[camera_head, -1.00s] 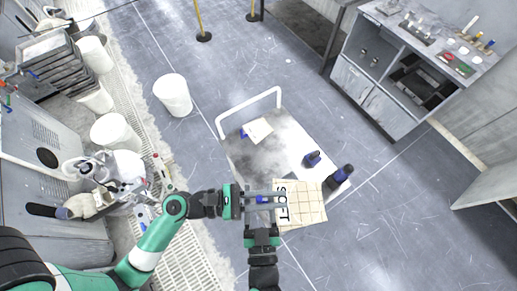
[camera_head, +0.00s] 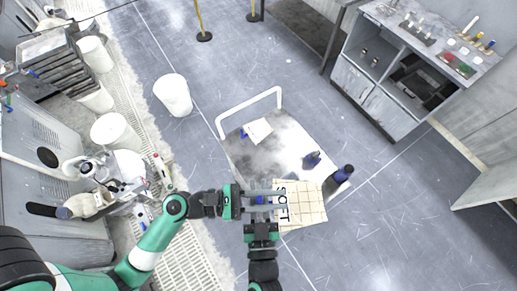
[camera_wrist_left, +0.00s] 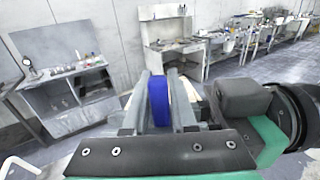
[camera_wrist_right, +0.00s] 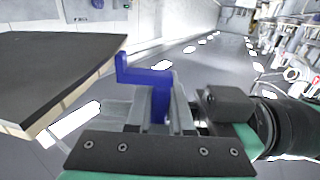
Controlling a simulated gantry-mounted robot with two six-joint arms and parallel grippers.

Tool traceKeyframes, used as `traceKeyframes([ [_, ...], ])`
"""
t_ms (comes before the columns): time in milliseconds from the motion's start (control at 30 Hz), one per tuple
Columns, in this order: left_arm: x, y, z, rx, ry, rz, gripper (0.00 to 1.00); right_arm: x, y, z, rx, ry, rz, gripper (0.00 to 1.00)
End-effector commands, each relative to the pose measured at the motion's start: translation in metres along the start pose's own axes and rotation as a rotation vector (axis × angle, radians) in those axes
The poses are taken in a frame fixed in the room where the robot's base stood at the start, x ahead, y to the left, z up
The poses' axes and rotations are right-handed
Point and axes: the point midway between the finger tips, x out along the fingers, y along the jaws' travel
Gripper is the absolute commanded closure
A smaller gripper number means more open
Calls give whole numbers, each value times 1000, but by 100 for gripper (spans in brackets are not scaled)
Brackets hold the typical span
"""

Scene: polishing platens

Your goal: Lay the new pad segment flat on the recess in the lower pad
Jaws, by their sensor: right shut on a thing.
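The new pad segment (camera_head: 305,207) is a cream, gridded square with partly covered dark lettering in the head view. The right wrist view shows its dark face (camera_wrist_right: 55,75) and pale edge at the left, beside a blue stepped handle (camera_wrist_right: 158,88). My right gripper (camera_head: 262,214) comes from below and is shut on the handle, holding the segment up. My left gripper (camera_head: 274,198) comes from the left, with its fingers spread on either side of the blue handle (camera_wrist_left: 159,103). I cannot make out the lower pad or its recess.
White buckets (camera_head: 173,95) and a machine (camera_head: 40,150) stand left. A cabinet (camera_head: 400,75) stands at upper right. The floor right of the segment is clear.

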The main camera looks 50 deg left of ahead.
Motion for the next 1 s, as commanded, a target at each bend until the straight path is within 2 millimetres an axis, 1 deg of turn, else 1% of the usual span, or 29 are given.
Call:
traceKeyframes([
  [33,0,0,0,0,0,0,64,0,0,0,-1,1,1,100],
  [133,0,0,0,0,0,0,46,0,0,0,-1,1,0,100],
  [433,1,0,2,5,-2,-2,45,0,0,0,-1,1,0,100],
  [500,4,-1,9,29,-15,-11,45,0,0,0,-1,1,0,100],
  [567,9,-3,23,74,-39,-28,45,0,0,0,-1,1,0,100],
  [667,22,-11,61,196,-108,-72,45,0,0,0,-1,1,0,100],
  [733,32,-20,99,336,-179,-103,45,0,0,0,-1,1,0,100],
  [767,39,-20,118,455,-207,-99,45,0,0,0,-1,1,0,100],
  [800,50,-8,139,696,-219,-47,45,0,0,0,-1,1,0,100],
  [867,64,17,167,1054,-199,59,45,0,0,0,-1,1,0,100],
  [900,70,31,187,1267,-183,130,45,0,0,0,-1,1,0,100],
  [967,76,49,220,1561,-146,242,45,0,0,0,-1,1,0,100],
  [1000,78,60,242,1742,-114,320,45,0,0,0,-1,1,0,100],
])
